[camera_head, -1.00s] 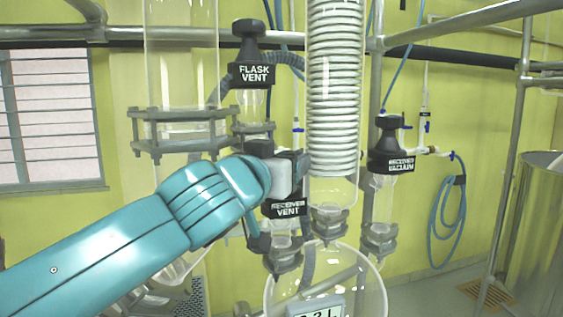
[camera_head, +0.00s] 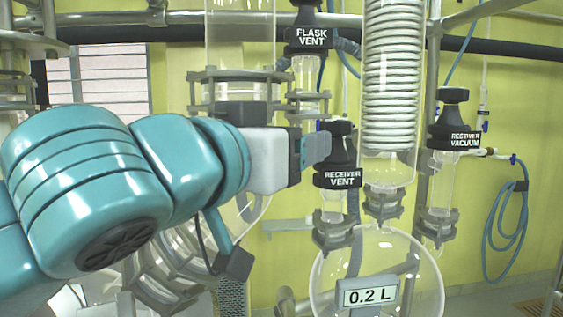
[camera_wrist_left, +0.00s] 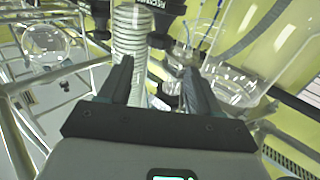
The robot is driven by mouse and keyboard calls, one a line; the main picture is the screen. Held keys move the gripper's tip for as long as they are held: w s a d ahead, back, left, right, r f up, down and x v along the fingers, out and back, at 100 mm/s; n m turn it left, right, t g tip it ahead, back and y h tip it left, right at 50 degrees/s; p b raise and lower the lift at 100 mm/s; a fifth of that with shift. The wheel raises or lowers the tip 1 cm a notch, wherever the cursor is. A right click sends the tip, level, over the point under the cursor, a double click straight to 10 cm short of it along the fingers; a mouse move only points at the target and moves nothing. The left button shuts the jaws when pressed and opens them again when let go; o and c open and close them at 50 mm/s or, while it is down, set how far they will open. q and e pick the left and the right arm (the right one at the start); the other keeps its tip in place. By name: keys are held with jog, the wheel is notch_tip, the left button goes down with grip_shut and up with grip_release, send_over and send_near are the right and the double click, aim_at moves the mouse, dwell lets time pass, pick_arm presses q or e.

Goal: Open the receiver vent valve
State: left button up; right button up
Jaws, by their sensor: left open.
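The receiver vent valve (camera_head: 338,178) has a black body with a white label and a dark knob (camera_head: 340,143) on top. It stands upright above a clear glass neck, left of the coiled condenser. My left gripper (camera_head: 317,148) is just left of the knob at about its height, with fingertips overlapping the knob's left edge in the picture. I cannot tell whether they touch. In the left wrist view the gripper's two fingers (camera_wrist_left: 158,85) stand apart with nothing clamped between them. My right gripper is not in view.
The flask vent valve (camera_head: 310,32) is above, and the receiver vacuum valve (camera_head: 454,122) is to the right. The glass condenser coil (camera_head: 391,85) stands between the two receiver valves. A round glass receiver (camera_head: 425,285) with a 0.2 L display (camera_head: 368,297) sits below.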

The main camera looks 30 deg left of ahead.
pick_arm(q)
jog(key=shift+s+a, duration=0.1)
jog(key=shift+s, duration=0.55)
